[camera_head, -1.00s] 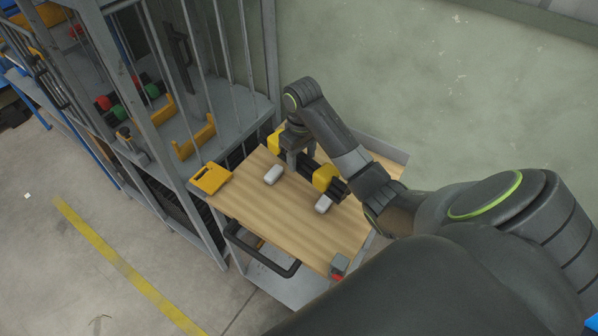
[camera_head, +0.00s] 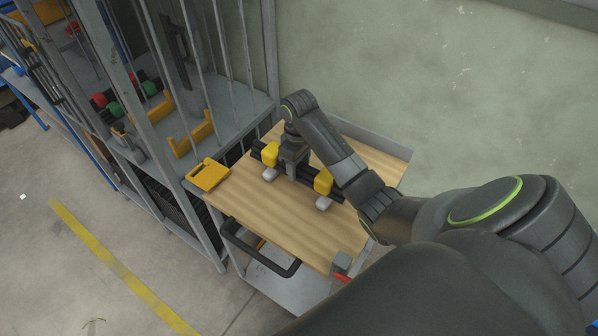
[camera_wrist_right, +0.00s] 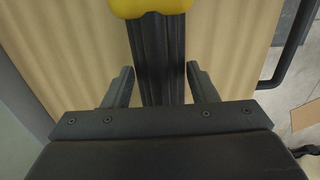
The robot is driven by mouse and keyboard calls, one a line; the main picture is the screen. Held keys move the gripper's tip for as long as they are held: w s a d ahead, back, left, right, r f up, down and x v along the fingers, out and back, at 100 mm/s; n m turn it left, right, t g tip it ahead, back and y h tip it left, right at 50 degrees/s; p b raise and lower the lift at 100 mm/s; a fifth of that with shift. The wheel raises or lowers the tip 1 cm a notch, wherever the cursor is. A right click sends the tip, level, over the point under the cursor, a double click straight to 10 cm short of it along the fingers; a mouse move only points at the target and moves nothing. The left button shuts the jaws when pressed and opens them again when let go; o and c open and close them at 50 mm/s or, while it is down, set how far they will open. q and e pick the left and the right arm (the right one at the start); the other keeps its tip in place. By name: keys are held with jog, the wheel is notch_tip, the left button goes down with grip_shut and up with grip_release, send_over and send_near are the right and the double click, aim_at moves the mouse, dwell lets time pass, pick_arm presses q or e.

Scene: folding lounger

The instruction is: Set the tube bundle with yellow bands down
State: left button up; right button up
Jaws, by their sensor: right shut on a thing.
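The tube bundle (camera_head: 306,177) is a set of black tubes with two yellow bands, lying slantwise over the wooden cart top (camera_head: 265,215). My right gripper (camera_head: 292,168) is shut on its middle, between the bands, from above. In the right wrist view the dark bundle (camera_wrist_right: 157,55) runs between the two fingers, with one yellow band at the top edge. Two pale grey rests, a left one (camera_head: 269,175) and a right one (camera_head: 323,204), show just below the bands. I cannot tell whether the bundle touches them. My left gripper is not in view.
A grey and red item (camera_head: 342,265) is at the front corner, and a black handle (camera_head: 258,255) is on the front side. A barred grey rack (camera_head: 165,90) stands close on the left. The front cart top is clear.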

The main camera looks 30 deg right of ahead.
aim_at(299, 173)
jog(key=shift+f, duration=1.25)
jog(key=shift+f, duration=0.2)
jog(key=shift+f, duration=0.15)
jog(key=o, duration=1.4)
jog(key=shift+f, duration=0.1)
notch_tip(299, 173, up, 5)
jog(key=shift+f, duration=0.1)
notch_tip(299, 173, up, 7)
jog(key=p, duration=0.4)
jog(key=shift+f+p, duration=0.15)
jog(key=shift+p, duration=0.25)
jog(key=shift+r+p, duration=0.75)
